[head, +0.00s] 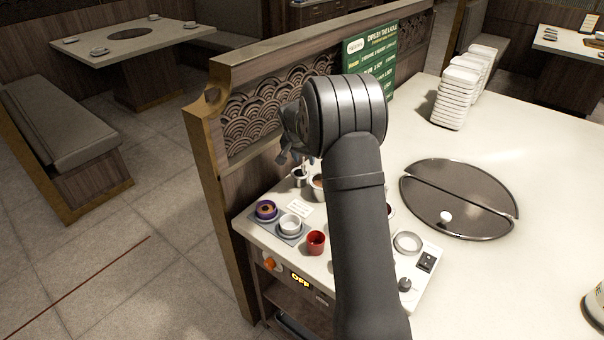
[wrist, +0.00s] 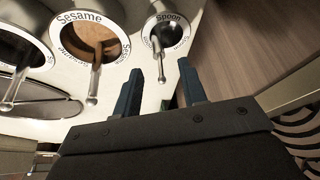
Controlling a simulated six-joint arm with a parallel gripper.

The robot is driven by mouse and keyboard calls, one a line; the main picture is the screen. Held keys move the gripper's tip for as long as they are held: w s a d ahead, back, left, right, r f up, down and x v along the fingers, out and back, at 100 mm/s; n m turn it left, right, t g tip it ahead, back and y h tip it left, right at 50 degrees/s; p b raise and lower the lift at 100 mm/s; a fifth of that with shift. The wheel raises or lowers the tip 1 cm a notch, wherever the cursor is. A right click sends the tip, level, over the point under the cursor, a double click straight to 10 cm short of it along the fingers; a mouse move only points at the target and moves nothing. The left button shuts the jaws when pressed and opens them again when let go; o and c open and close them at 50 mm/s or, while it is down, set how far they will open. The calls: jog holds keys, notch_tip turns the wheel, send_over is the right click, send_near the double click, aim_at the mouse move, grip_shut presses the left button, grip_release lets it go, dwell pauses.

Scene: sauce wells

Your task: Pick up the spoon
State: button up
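The holder labelled "Spoon" (wrist: 172,22) is at the top of the wrist view. The spoon (wrist: 160,62) stands in it with its metal handle sticking out. My gripper (wrist: 160,68) is open, with one finger on each side of the handle's end. Gaps show between the handle and both fingers, so the gripper does not hold it. In the head view my gripper (head: 298,157) is just above the spoon holder (head: 299,180) at the back of the counter. The spoon's bowl is hidden inside the holder.
A "Sesame" well (wrist: 75,45) with its own handled utensil (wrist: 95,85) is beside the spoon holder. A red cup (head: 316,243), white cup (head: 290,224) and purple bowl (head: 266,210) stand in front. A wooden partition (head: 215,160) closes off the left and back.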

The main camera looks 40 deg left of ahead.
aim_at(304, 164)
jog(key=x, duration=0.4)
jog(key=shift+f, duration=0.25)
jog(key=shift+s, duration=0.1)
grip_shut()
notch_tip(304, 164, up, 10)
dwell(0.3)
jog(key=c, duration=0.8)
grip_release()
grip_shut()
